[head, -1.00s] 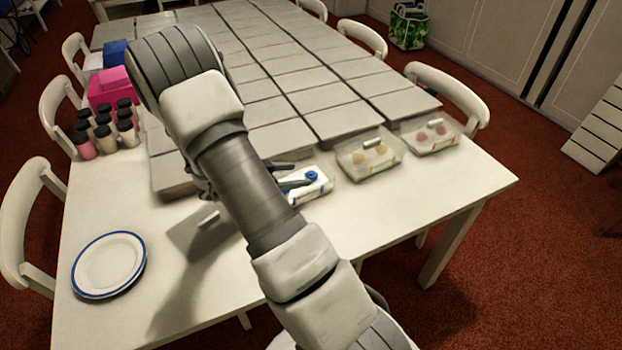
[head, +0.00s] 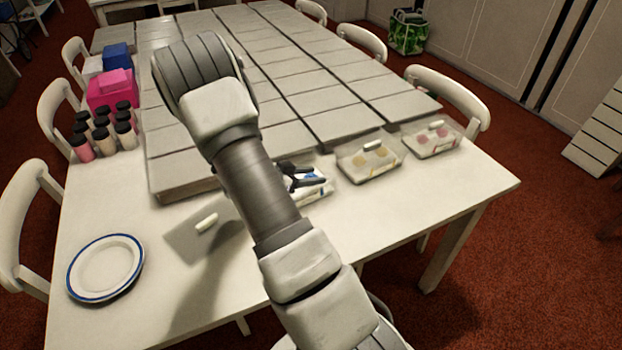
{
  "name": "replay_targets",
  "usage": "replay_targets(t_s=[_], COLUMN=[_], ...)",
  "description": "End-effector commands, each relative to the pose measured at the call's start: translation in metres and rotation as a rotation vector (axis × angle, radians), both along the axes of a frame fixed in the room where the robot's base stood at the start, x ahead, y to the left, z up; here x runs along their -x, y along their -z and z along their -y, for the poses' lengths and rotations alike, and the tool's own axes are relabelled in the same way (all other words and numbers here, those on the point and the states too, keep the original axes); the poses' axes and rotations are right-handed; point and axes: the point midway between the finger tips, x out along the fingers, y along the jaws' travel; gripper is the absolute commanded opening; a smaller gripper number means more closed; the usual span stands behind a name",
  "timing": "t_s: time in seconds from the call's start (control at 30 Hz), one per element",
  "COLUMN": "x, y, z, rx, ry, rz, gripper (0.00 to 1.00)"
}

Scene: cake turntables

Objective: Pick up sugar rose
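A small blue sugar rose (head: 309,175) is partly visible at the low white box (head: 318,194) near the table's right front edge. My gripper (head: 313,176) is over this box. Its two dark fingers are apart, with blue showing between them. I cannot tell whether they touch the rose. My arm hides the left part of the box and most of the gripper body.
Two clear boxes with white handles, one with yellowish pieces (head: 369,160) and one with pink pieces (head: 432,139), stand to the right. A blue-rimmed plate (head: 105,268) and several jars (head: 101,139) are left.

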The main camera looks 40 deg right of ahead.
Motion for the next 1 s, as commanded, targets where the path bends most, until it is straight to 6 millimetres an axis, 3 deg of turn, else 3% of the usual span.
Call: replay_targets(t_s=[0.03, 0.2, 0.27, 0.67, 0.93, 1.0], x=[0.000, 0.000, 0.000, 0.000, -0.001, 0.013], y=[0.000, 0.000, 0.000, -0.007, -0.047, -0.052], z=[0.000, 0.000, 0.000, 0.000, 0.000, 0.008], rx=[0.000, 0.000, 0.000, 0.000, -0.001, 0.001], ry=[0.000, 0.000, 0.000, 0.000, 0.000, 0.002], rz=[0.000, 0.000, 0.000, 0.001, 0.005, 0.000], gripper=[0.38, 0.07, 0.00, 0.00, 0.00, 0.00])
